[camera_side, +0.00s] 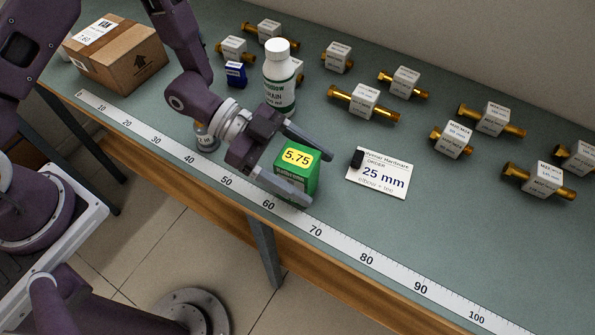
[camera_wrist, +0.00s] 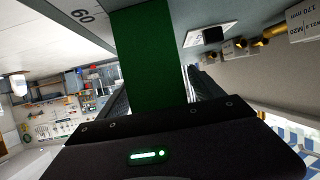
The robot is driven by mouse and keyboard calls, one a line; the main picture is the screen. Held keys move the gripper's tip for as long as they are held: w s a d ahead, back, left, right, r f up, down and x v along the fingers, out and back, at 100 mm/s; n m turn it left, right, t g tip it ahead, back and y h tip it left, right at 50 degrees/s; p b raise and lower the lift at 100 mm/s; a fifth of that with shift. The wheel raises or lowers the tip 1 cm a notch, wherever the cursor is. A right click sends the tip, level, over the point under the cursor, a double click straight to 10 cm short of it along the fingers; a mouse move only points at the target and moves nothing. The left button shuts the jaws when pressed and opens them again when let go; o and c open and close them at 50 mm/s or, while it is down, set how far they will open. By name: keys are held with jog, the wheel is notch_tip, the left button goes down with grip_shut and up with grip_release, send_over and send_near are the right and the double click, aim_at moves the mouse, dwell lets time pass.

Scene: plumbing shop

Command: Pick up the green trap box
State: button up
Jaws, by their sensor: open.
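The green trap box (camera_side: 309,181) stands upright on the bench near its front edge, with a yellow 5.75 label on top. My gripper (camera_side: 297,166) is open, with one finger on each side of the box. In the wrist view the box (camera_wrist: 148,60) fills the space between the two fingers (camera_wrist: 155,95). I cannot tell whether either finger touches it. The near finger hides the lower front part of the box in the side view.
A white drain bottle (camera_side: 280,85) stands behind my gripper. An order card (camera_side: 382,180) with a small black object lies to the right. A measuring strip (camera_side: 330,238) runs along the front edge. Brass fittings (camera_side: 363,101) stand behind, and a cardboard box (camera_side: 117,55) is at far left.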

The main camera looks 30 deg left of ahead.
jog(key=shift+d+f, duration=0.2)
jog(key=shift+d, duration=0.35)
grip_shut()
jog(key=shift+w+r, duration=0.1)
